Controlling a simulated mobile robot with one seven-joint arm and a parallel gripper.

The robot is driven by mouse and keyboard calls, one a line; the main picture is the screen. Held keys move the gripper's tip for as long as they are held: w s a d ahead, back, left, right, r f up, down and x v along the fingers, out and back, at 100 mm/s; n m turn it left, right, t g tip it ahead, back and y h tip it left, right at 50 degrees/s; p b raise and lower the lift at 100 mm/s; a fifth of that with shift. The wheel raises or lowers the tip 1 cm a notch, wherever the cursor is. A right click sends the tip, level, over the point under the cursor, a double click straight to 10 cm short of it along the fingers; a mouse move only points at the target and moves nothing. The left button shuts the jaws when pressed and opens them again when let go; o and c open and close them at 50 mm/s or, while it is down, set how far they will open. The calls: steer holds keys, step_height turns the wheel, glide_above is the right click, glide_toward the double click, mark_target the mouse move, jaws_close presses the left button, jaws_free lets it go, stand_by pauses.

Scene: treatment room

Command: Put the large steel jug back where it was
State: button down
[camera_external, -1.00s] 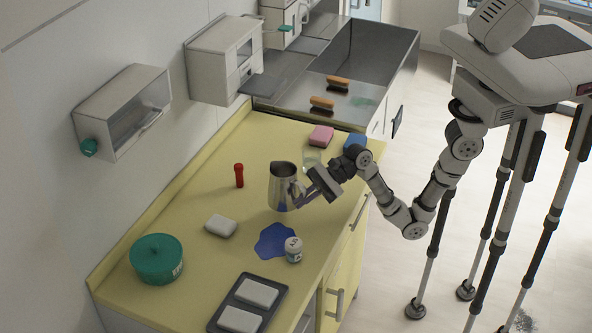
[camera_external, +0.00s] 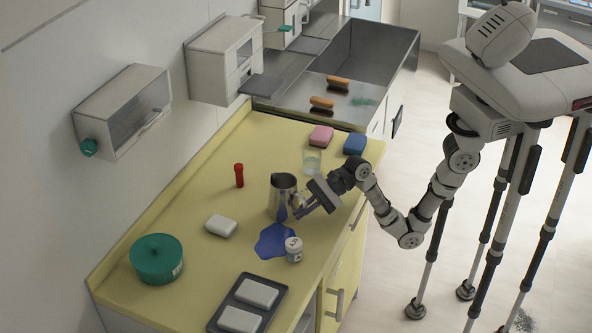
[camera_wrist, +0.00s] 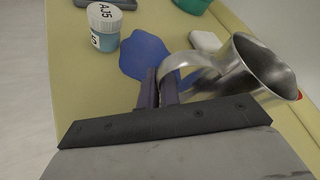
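The large steel jug (camera_external: 284,198) is upright at the middle of the yellow counter, beside a flat blue patch (camera_external: 275,241). Its base is at or very close to the counter top; I cannot tell if it touches. In the wrist view the jug (camera_wrist: 255,68) is at the right, its open mouth showing and its curved handle reaching left to my fingers. My gripper (camera_wrist: 158,90) is shut on the handle, with the fingers close together around it. In the external view my gripper (camera_external: 302,209) is at the jug's right side.
A white jar (camera_external: 293,250) stands by the blue patch. A white block (camera_external: 221,226), a red bottle (camera_external: 239,176) and a green tub (camera_external: 157,259) are to the left. A clear glass (camera_external: 312,161) and pink (camera_external: 321,136) and blue sponges (camera_external: 355,144) are behind. A dark tray (camera_external: 219,319) is in front.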

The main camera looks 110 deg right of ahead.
steer(key=c, duration=1.6)
jaws_free()
steer(key=shift+r, duration=0.15)
steer(key=v, duration=0.1)
steer(key=p+v, duration=0.1)
steer(key=v, duration=0.3)
steer(key=shift+s+r, duration=0.1)
steer(key=shift+r, duration=0.25)
steer(key=p, duration=0.2)
steer(key=s+p, duration=0.1)
steer(key=p, duration=0.2)
steer(key=shift+d+r, duration=0.15)
steer(key=p, duration=0.3)
steer(key=shift+s, duration=0.35)
steer(key=shift+s+p, duration=0.15)
steer(key=shift+p, duration=0.35)
